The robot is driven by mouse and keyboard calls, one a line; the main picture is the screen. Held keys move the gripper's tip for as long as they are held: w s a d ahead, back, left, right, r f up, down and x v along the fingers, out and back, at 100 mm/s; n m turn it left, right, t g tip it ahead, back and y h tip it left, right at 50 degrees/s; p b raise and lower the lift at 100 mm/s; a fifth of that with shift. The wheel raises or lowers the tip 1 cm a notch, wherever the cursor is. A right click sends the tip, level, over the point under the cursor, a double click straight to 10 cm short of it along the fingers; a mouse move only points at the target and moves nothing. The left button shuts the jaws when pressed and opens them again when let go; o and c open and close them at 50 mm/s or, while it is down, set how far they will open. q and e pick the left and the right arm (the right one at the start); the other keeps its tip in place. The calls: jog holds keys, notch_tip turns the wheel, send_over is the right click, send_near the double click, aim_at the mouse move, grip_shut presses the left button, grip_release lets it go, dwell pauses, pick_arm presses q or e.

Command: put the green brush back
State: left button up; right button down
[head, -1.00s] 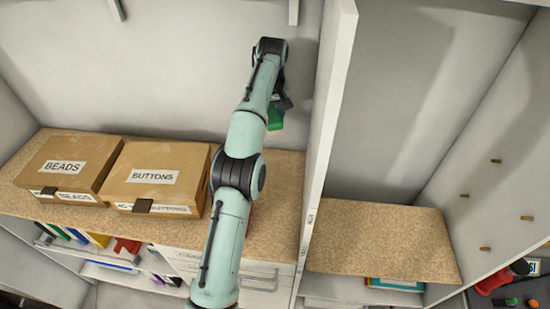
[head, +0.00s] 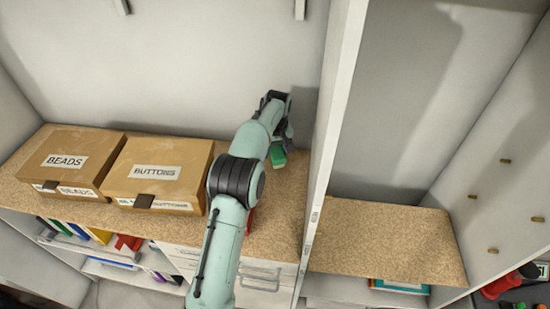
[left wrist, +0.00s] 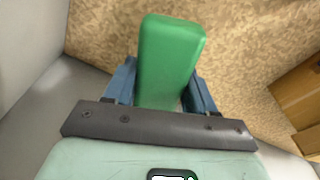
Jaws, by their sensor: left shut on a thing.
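The green brush (left wrist: 170,60) is between the blue fingers of my left gripper (left wrist: 160,88) in the left wrist view, and the gripper is shut on it. In the head view a small green part of the brush (head: 278,157) shows below my left gripper (head: 284,140), in the corner beside the upright white divider. My arm hides most of the gripper there. The speckled brown shelf top (head: 285,190) lies beneath the brush; I cannot tell whether they touch. My right gripper is not in view.
Cardboard boxes labelled BEADS (head: 68,162) and BUTTONS (head: 158,175) stand left of my arm. The white divider (head: 335,120) rises close on the right. Beyond it, another brown shelf (head: 385,240) is bare on top. Something red (head: 250,219) shows beside my arm.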

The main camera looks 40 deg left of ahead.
pick_arm(q)
notch_tip(320, 180, down, 2)
jog(key=shift+f, duration=0.1)
jog(key=shift+s+f, duration=0.25)
jog(key=shift+f, duration=0.25)
jog(key=shift+w, duration=0.1)
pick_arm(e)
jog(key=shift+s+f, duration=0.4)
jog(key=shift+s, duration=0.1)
pick_arm(q)
jog(key=shift+f, duration=0.15)
jog(key=o, duration=0.9)
jog(key=shift+o, duration=0.2)
